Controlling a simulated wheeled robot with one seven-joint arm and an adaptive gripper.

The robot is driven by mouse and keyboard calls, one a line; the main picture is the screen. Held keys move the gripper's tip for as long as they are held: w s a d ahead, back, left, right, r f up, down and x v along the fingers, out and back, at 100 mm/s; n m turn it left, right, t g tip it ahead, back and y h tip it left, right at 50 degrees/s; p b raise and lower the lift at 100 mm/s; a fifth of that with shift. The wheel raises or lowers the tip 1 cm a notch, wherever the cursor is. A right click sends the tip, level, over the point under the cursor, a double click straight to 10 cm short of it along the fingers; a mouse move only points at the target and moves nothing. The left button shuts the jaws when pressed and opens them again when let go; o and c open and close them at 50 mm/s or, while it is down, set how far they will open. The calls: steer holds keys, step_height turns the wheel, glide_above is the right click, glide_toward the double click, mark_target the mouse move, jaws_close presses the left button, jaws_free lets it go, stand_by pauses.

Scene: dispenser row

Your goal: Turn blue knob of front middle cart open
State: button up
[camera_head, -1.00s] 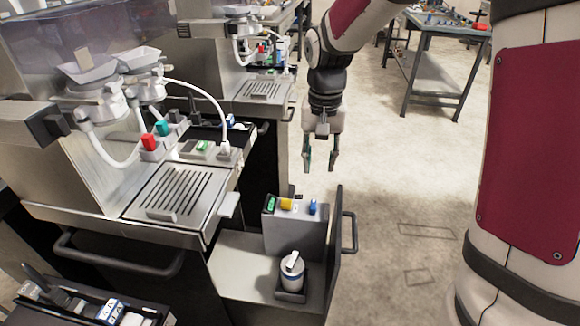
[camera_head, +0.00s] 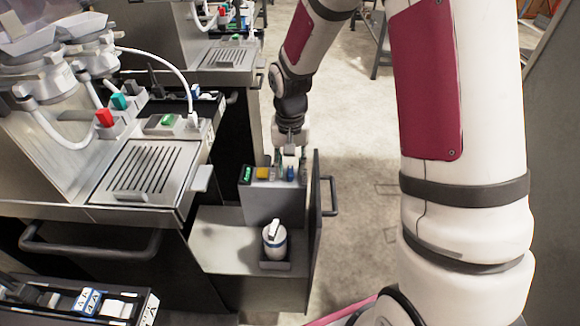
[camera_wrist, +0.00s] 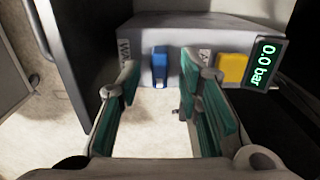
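The blue knob (camera_head: 290,174) is on top of a grey box (camera_head: 270,205) in the open pull-out of the front middle cart. It also shows in the wrist view (camera_wrist: 160,66), upright in the picture and between my fingers' far ends. My gripper (camera_head: 290,161) hangs just above and behind the knob in the head view. In the wrist view, my gripper (camera_wrist: 160,88) is open with green pads on both sides and nothing between them. I cannot tell whether the fingertips reach down beside the knob.
A yellow knob (camera_wrist: 231,68) and a display reading 0.0 bar (camera_wrist: 265,65) are right of the blue knob in the wrist view. A white canister (camera_head: 274,240) stands in front of the box. The pull-out's dark front panel (camera_head: 315,220) rises close by.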

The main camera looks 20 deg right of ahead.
steer(key=shift+f, duration=0.25)
jaws_close()
steer(key=shift+n, duration=0.4)
steer(key=n+p, duration=0.1)
steer(key=n, duration=0.2)
steer(key=shift+s+n, duration=0.1)
steer(key=shift+n, duration=0.2)
steer(key=n+p, duration=0.2)
steer(key=n, duration=0.2)
steer(key=shift+n, duration=0.3)
steer(key=n+p, duration=0.1)
steer(key=n, duration=0.3)
steer(key=shift+n, duration=0.3)
steer(key=shift+n+p, duration=0.95)
steer(key=shift+n, duration=1.25)
